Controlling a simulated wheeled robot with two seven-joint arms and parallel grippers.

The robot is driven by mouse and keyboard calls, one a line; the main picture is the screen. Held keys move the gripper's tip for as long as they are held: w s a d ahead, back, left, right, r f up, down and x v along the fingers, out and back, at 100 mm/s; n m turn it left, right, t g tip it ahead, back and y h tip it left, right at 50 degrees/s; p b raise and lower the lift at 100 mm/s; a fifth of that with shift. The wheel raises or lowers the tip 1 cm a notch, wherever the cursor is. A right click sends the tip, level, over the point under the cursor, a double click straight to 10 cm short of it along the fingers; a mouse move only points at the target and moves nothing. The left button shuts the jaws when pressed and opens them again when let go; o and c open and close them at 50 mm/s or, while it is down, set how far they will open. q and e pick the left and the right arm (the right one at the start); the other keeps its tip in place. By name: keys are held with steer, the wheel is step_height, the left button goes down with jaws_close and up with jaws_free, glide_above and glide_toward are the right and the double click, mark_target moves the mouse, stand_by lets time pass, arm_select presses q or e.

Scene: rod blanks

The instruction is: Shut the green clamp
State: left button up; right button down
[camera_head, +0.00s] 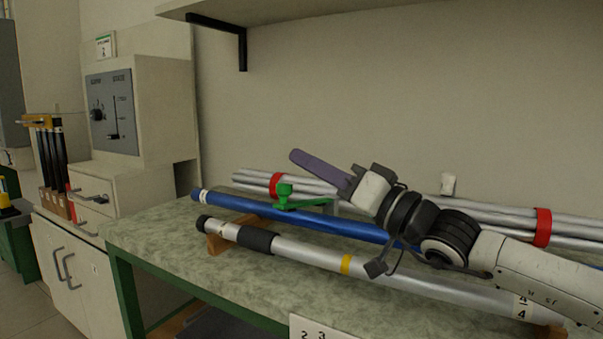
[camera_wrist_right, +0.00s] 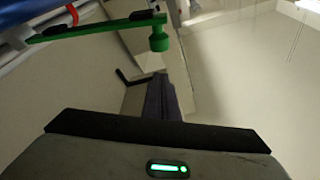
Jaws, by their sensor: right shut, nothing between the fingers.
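The green clamp (camera_head: 284,198) is at the back of the bench, just behind the blue rod. Its round knob stands at the left and its flat arm reaches right, roughly level. I cannot tell how far it is closed. In the right wrist view the clamp's green arm (camera_wrist_right: 95,29) crosses the top left, with its knob at the right end. My right gripper (camera_head: 318,169), with purple fingers, is shut and empty, above and to the right of the knob and apart from it. My left gripper is not in view.
The blue rod (camera_head: 300,221) and a silver rod (camera_head: 312,256) with a black sleeve lie along the bench (camera_head: 160,243). A bundle of silver tubes (camera_head: 255,180) with red bands lies behind. A shelf (camera_head: 310,8) hangs above. Cabinets (camera_head: 165,100) stand left.

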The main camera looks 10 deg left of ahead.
steer(key=v, duration=0.9)
steer(key=shift+w+d, duration=0.25)
steer(key=shift+d, duration=0.35)
